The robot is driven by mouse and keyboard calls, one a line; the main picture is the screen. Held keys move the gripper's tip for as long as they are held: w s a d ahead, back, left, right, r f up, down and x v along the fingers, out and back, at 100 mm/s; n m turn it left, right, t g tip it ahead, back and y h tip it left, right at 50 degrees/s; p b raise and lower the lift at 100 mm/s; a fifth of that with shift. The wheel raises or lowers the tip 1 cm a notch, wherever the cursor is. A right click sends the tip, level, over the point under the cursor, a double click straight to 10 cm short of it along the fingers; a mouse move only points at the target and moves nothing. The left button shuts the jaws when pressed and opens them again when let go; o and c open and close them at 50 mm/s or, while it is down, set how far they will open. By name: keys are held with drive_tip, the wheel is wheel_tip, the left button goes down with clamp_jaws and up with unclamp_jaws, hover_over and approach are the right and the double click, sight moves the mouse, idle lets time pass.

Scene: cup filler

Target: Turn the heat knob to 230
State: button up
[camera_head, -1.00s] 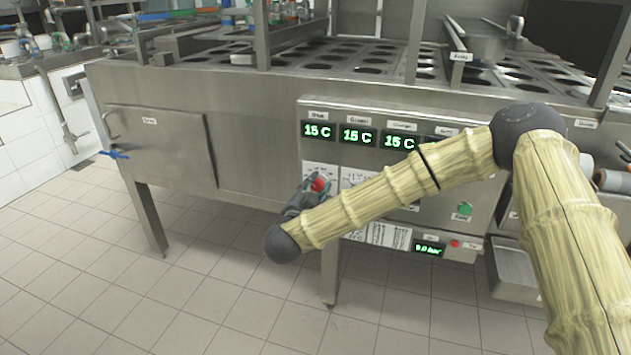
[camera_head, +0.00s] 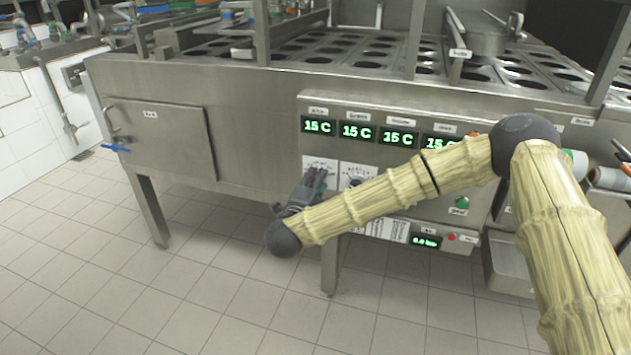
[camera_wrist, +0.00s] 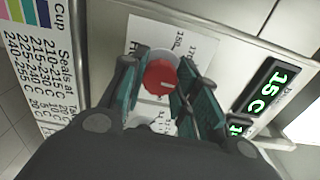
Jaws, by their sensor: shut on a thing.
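The red knob (camera_wrist: 160,78) sits on a white dial plate (camera_wrist: 185,45) with printed numbers, one reading about 150, in the wrist view. A white line shows on its face. My gripper (camera_wrist: 163,68) has its teal pads on both sides of the knob, shut on it. In the head view my gripper (camera_head: 317,181) is at the leftmost dial plate (camera_head: 321,163) on the front panel and hides the knob. The display above that dial (camera_head: 318,127) reads 15 C. Most of the dial's numbers are hidden or too blurred to read.
A second dial (camera_head: 356,176) is close to the right of my gripper, partly behind my arm. A printed card (camera_wrist: 38,70) lists cup sealing temperatures. Further right are a green button (camera_head: 462,202) and a small red button (camera_head: 451,237). Floor is free in front.

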drive_tip(key=shift+d+f+m+b, duration=0.1)
drive_tip(key=shift+m+b, duration=0.1)
drive_tip(key=shift+m, duration=1.75)
drive_tip(key=shift+f+m+b, duration=0.1)
drive_tip(key=shift+m+b, duration=0.1)
drive_tip(key=shift+m, duration=1.75)
drive_tip(key=o, duration=1)
drive_tip(key=shift+r, duration=0.1)
drive_tip(key=shift+s, duration=0.1)
drive_tip(key=shift+a+v, duration=0.2)
drive_tip(key=shift+v, duration=1.35)
drive_tip(key=shift+a+v, duration=0.2)
drive_tip(key=shift+v, duration=1.35)
drive_tip(key=shift+a+v, duration=0.15)
drive_tip(key=shift+v, duration=1.35)
